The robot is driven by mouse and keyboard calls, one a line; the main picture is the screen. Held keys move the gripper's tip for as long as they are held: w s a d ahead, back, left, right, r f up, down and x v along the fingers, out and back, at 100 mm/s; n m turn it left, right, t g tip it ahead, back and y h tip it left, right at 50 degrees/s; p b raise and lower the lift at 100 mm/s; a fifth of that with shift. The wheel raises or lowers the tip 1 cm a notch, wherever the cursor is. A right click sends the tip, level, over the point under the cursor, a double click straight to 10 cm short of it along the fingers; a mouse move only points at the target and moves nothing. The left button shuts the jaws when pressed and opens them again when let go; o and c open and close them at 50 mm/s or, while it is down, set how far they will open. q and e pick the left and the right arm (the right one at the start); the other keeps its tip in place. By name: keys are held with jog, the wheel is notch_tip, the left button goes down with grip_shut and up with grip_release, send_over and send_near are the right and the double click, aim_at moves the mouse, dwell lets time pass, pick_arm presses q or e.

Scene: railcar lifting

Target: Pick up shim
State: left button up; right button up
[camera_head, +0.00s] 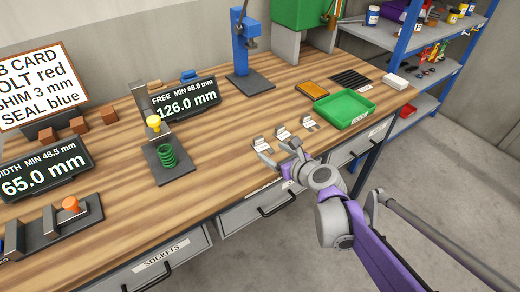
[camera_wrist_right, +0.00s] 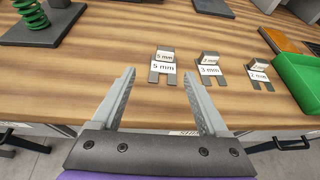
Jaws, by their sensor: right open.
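Three grey slotted shims with white labels lie in a row on the wooden bench. In the right wrist view the 5 mm shim (camera_wrist_right: 163,67) is on the left, the 3 mm shim (camera_wrist_right: 209,70) in the middle, and the third shim (camera_wrist_right: 259,74), apparently 2 mm, on the right. They also show in the head view: 5 mm (camera_head: 261,145), 3 mm (camera_head: 282,134) and the third (camera_head: 309,124). My right gripper (camera_head: 280,149) is open and empty near the bench's front edge. Its fingers (camera_wrist_right: 159,74) point toward the 5 mm shim, apart from it. My left gripper is out of view.
A green tray (camera_head: 344,121) stands right of the shims. A job card (camera_head: 34,87) reads "SHIM 3 mm". A green spring (camera_head: 167,154) on a gauge and display panels (camera_head: 184,99) stand left. Drawers (camera_head: 258,207) line the bench front. Bare wood lies between spring and shims.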

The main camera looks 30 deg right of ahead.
aim_at(260, 141)
jog(key=shift+w+d+f+m, duration=0.2)
jog(key=shift+w+m, duration=0.1)
jog(key=shift+w, duration=0.1)
jog(key=x, duration=0.4)
jog(key=shift+w+b, duration=0.25)
jog(key=shift+b, duration=0.05)
jog(key=x, duration=0.5)
jog(key=shift+w+d, duration=0.2)
jog(key=shift+w, duration=0.15)
grip_shut()
